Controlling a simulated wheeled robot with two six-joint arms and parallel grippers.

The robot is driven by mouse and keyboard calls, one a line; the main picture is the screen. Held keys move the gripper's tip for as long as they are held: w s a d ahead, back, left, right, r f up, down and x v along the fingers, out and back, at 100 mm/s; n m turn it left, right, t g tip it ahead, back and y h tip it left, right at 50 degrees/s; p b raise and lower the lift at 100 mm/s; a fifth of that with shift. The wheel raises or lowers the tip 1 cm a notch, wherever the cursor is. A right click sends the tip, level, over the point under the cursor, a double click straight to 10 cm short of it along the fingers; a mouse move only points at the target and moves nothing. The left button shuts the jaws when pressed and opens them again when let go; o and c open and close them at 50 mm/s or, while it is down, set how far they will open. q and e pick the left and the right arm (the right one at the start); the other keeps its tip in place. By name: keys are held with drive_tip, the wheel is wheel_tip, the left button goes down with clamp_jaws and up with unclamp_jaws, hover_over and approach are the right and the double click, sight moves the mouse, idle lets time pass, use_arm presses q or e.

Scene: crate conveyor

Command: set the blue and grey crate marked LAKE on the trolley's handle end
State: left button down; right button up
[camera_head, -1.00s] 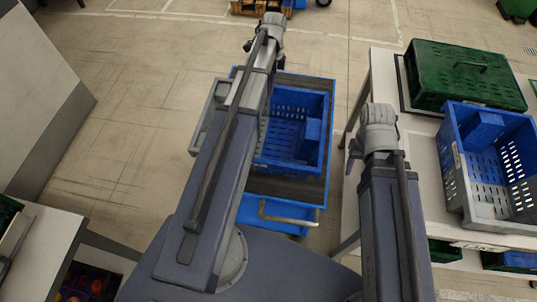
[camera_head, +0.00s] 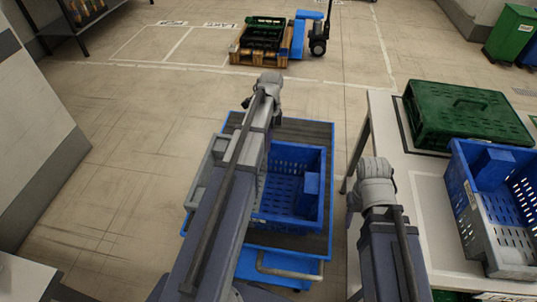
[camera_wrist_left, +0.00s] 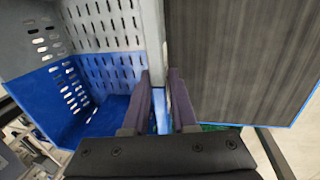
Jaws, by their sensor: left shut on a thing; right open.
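A blue and grey crate (camera_head: 287,222) is over the trolley's dark deck (camera_head: 312,136), towards the end with the metal handle (camera_head: 290,270). I cannot read a mark on it, nor tell whether it rests or hangs just above. In the left wrist view, my left gripper (camera_wrist_left: 161,103) is shut on the crate's wall (camera_wrist_left: 110,28), with the deck (camera_wrist_left: 235,60) to its right. In the head view my arm hides that gripper and part of the crate. My right gripper is hidden; only its arm shows beside the table.
The table (camera_head: 435,225) at right bears a green lidded crate (camera_head: 465,112) and another blue and grey crate (camera_head: 487,222). A pallet (camera_head: 257,58) with a dark crate and a blue pallet truck (camera_head: 305,30) stand far off. Floor left of the trolley is clear.

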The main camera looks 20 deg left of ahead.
use_arm(q)
drive_tip(key=shift+f+b, duration=1.8)
drive_tip(key=shift+b, duration=0.05)
drive_tip(key=shift+f, duration=0.15)
drive_tip(key=c, duration=0.7)
unclamp_jaws()
wheel_tip(320, 180, up, 12)
drive_tip(key=w+p, duration=0.2)
drive_tip(key=p, duration=1)
drive_tip(key=shift+s+d+f+n+t+y, duration=0.1)
drive_tip(key=shift+s+d+n+t+y, duration=0.25)
drive_tip(key=shift+s+d+n, duration=2.35)
drive_tip(key=shift+s+d+r+n+t+y, duration=0.2)
drive_tip(key=shift+s+d+n, duration=0.85)
drive_tip(key=shift+s+d, duration=3.35)
drive_tip(key=shift+s+d+f+n+t+y, duration=0.3)
drive_tip(key=shift+s+d+n, duration=1.95)
drive_tip(key=shift+d, duration=2.25)
